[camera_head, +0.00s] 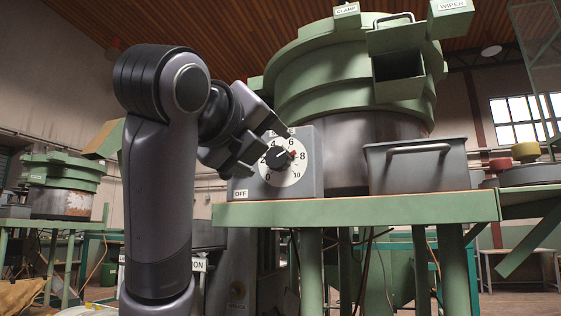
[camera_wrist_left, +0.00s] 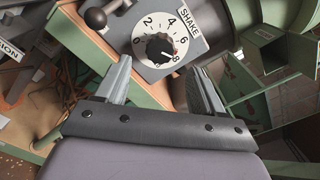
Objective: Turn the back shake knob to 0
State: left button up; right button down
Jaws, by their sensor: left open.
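The shake knob is black with a red pointer mark (camera_head: 281,158). It sits on a white round dial on the front of a grey control box (camera_head: 309,183). The pointer is turned toward the right side of the dial, near 8. In the left wrist view the knob (camera_wrist_left: 159,47) lies ahead of the fingers, below the SHAKE label (camera_wrist_left: 189,23). My left gripper (camera_head: 269,143) is open in front of the dial and overlaps its upper left part. Its fingers (camera_wrist_left: 158,68) are spread to either side of the knob with nothing between them; contact is not visible. My right gripper is out of view.
The control box stands on a green table (camera_head: 350,212) beside a green hopper bowl (camera_head: 330,75). A grey bin (camera_head: 416,166) stands right of it. A black ball-ended lever (camera_wrist_left: 95,18) sticks out left of the dial in the wrist view. Another green hopper (camera_head: 60,172) stands far left.

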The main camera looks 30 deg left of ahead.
aim_at(277, 159)
pick_arm(q)
jog(key=shift+w+a+r+p, duration=0.1)
jog(key=shift+w+r+p, duration=0.1)
jog(key=shift+w+p, duration=0.5)
jog(key=shift+f+x, duration=0.2)
jog(key=shift+x, duration=2.45)
jog(key=shift+a, duration=0.1)
jog(key=shift+c, duration=0.4)
jog(key=c, duration=1)
